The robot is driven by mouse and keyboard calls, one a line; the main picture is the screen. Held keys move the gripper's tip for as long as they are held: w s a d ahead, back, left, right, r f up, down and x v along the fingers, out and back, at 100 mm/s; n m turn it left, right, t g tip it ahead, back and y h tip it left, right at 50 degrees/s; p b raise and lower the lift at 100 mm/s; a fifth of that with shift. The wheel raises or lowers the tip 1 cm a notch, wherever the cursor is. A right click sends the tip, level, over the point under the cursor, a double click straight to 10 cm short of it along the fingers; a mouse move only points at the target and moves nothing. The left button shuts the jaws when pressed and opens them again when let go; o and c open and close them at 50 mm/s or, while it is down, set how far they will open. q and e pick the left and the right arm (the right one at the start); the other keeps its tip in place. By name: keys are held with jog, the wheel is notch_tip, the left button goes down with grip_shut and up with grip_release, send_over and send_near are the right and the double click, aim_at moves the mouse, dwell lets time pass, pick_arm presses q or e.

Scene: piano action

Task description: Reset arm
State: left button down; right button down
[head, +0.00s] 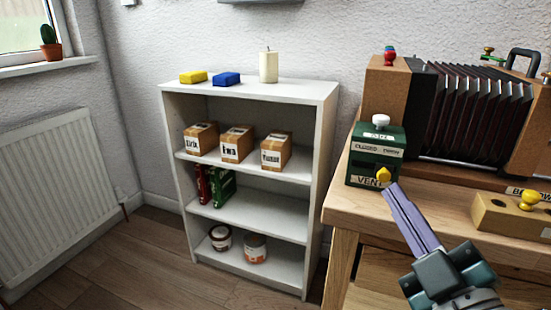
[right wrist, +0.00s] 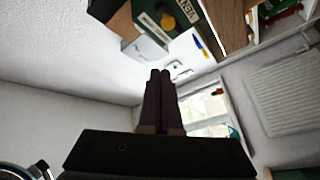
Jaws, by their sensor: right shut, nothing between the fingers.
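My right gripper (head: 393,190) is shut and empty, with its long purple fingers together. Its tips are at the front of a green box (head: 375,138) labelled "VENT", close to the box's yellow knob (head: 383,174). I cannot tell whether they touch it. In the right wrist view the shut fingers (right wrist: 160,75) point up the picture, with the green box (right wrist: 165,15) above them. My left gripper is in neither view.
A wooden bench (head: 345,195) holds the green box, a large bellows (head: 475,110) and a wooden block with a yellow knob (head: 505,212). A white shelf (head: 250,92) with boxes and jars stands left of it. Floor (head: 120,265) at the left is clear.

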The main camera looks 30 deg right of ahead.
jog(key=shift+v, duration=1)
